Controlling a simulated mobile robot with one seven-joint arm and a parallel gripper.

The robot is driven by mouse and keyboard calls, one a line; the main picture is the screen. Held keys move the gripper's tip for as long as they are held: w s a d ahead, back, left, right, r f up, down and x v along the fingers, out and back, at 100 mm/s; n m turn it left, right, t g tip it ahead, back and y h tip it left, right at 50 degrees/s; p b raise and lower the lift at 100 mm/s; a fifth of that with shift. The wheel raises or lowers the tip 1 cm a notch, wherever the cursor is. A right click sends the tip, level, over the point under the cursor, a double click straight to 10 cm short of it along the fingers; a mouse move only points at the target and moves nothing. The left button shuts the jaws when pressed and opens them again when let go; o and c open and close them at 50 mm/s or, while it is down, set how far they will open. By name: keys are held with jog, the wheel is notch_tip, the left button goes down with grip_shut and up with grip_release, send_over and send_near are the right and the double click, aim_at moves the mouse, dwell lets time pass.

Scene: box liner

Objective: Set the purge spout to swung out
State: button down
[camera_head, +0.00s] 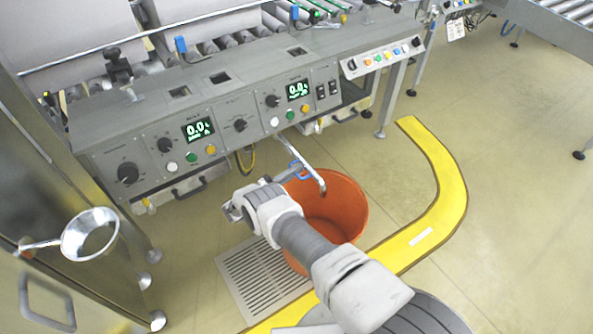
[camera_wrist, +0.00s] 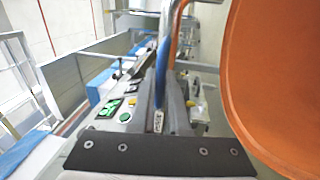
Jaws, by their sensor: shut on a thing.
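The purge spout (camera_head: 305,162) is a bent metal pipe. It reaches out from under the front of the grey control cabinet, and its downturned end hangs over the orange bucket (camera_head: 345,205). A blue handle (camera_head: 299,171) is on it, partly hidden by my wrist in the head view. In the wrist view, my gripper (camera_wrist: 164,108) is shut on the blue handle (camera_wrist: 163,62), which runs up between the fingers to the metal pipe (camera_wrist: 175,14). My fingertips are hidden in the head view.
The bucket stands close beside my wrist and fills the right of the wrist view. The control cabinet (camera_head: 222,122) with knobs and displays lies behind. A floor grate (camera_head: 250,283) and yellow floor strip (camera_head: 440,170) are nearby. A metal funnel (camera_head: 72,240) is at left.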

jog(key=shift+a+r, duration=0.1)
jog(key=shift+a, duration=0.05)
dwell(0.4)
jog(key=c, duration=0.9)
grip_release()
jog(key=v, duration=0.7)
jog(key=shift+s+a, duration=0.1)
jog(key=shift+a, duration=0.1)
jog(key=shift+s, duration=0.1)
